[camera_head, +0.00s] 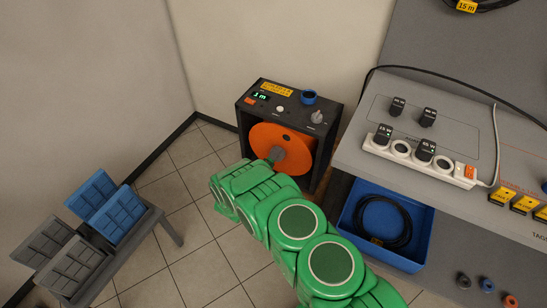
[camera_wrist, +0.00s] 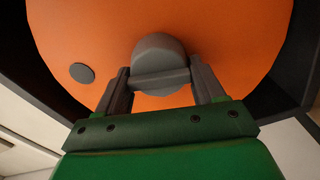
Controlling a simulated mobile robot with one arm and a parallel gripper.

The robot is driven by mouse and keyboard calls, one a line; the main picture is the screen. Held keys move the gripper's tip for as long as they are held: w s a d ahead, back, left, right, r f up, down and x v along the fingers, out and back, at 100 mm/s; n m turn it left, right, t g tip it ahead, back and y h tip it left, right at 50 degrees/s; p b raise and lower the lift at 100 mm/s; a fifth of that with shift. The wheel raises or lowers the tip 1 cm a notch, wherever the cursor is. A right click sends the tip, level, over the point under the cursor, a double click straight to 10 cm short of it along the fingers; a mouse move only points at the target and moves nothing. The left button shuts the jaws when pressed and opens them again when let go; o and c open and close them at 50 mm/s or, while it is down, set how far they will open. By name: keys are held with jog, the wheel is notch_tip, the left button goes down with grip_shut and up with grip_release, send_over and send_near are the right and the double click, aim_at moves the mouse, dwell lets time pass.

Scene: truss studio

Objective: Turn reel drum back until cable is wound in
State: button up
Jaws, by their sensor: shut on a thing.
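The reel is an orange drum (camera_head: 268,140) set in a dark box (camera_head: 328,122) that stands by the wall corner. In the wrist view the drum face (camera_wrist: 230,35) fills most of the picture, with a grey round hub and bar (camera_wrist: 160,62) in its middle and a small dark disc (camera_wrist: 81,73) to the left. My gripper (camera_wrist: 162,88) is shut on the grey hub bar, one finger on each side. In the head view my gripper (camera_head: 270,160) is at the drum's front. The box's small display (camera_head: 261,96) reads "1 m". No loose cable shows at the drum.
The box top carries a blue ring (camera_head: 309,97) and a grey knob (camera_head: 317,117). At right, a grey bench holds a power strip (camera_head: 420,160) with plugs. A blue tray (camera_head: 420,245) below holds coiled black cable. A rack with blue and grey panels (camera_head: 118,212) stands left.

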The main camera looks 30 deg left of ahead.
jog(key=shift+a+f+n, duration=0.1)
jog(key=shift+n, duration=1.5)
jog(key=o, duration=1.4)
jog(key=shift+o, duration=0.2)
jog(key=shift+s, duration=0.15)
jog(key=s, duration=0.7)
jog(key=shift+s, duration=0.3)
